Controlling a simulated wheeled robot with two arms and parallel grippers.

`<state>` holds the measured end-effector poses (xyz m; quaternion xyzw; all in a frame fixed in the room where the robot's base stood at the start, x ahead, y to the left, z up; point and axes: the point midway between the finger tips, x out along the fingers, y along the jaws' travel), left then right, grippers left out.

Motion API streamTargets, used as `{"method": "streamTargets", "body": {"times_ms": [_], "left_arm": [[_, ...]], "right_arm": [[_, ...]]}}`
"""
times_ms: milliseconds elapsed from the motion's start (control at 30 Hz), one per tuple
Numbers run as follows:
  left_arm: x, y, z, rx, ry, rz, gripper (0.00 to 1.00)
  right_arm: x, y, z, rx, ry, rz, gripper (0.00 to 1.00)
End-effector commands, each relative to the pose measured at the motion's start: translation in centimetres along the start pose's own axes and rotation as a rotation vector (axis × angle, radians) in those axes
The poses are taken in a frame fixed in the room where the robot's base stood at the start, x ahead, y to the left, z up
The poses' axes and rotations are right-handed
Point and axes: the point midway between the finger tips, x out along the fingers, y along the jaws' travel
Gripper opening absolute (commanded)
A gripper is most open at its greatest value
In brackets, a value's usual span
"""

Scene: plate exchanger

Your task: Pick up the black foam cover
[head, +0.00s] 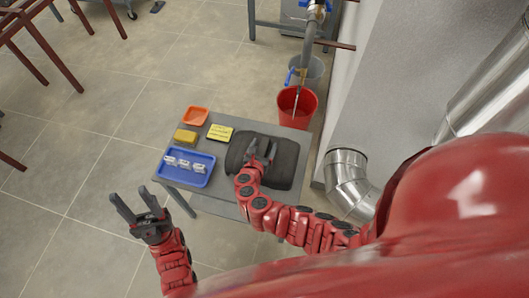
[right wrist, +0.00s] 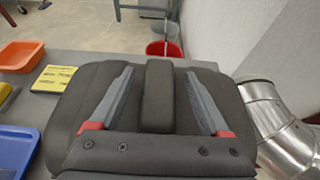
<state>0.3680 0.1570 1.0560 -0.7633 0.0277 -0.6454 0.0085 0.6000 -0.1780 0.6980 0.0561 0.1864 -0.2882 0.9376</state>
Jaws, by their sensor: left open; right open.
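The black foam cover (head: 284,163) lies on the right part of the grey table. It fills much of the right wrist view (right wrist: 78,92), where a raised bar-like part of it runs up the middle. My right gripper (head: 263,152) is over the cover, open. In the right wrist view its two fingers (right wrist: 158,88) stand on either side of the raised part, with gaps on both sides. I cannot tell whether the fingertips touch the cover. My left gripper (head: 138,208) is open and empty, off the table's front left corner, away from the cover.
The grey table (head: 222,196) also bears a blue tray (head: 187,179) with several small white items, an orange tray (head: 195,115), a yellow sponge-like block (head: 185,136) and a yellow labelled pad (head: 220,132). A red bucket (head: 297,108) stands behind. A silver duct (head: 347,178) is close on the right.

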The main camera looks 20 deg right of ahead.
Motion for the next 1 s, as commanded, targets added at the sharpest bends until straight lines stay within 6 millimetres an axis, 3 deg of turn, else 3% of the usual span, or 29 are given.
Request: {"method": "streamTargets", "body": {"times_ms": [267, 700, 1000], "left_arm": [[0.03, 0.0, -0.01, 0.0, 0.0, 0.0, 0.5], [0.03, 0.0, -0.01, 0.0, 0.0, 0.0, 0.5], [0.03, 0.0, -0.01, 0.0, 0.0, 0.0, 0.5]], "right_arm": [[0.34, 0.12, -0.01, 0.002, 0.001, 0.003, 0.78], [0.33, 0.09, -0.03, 0.001, 0.001, 0.003, 0.0], [0.32, 0.09, -0.03, 0.001, 0.001, 0.003, 0.0]]}}
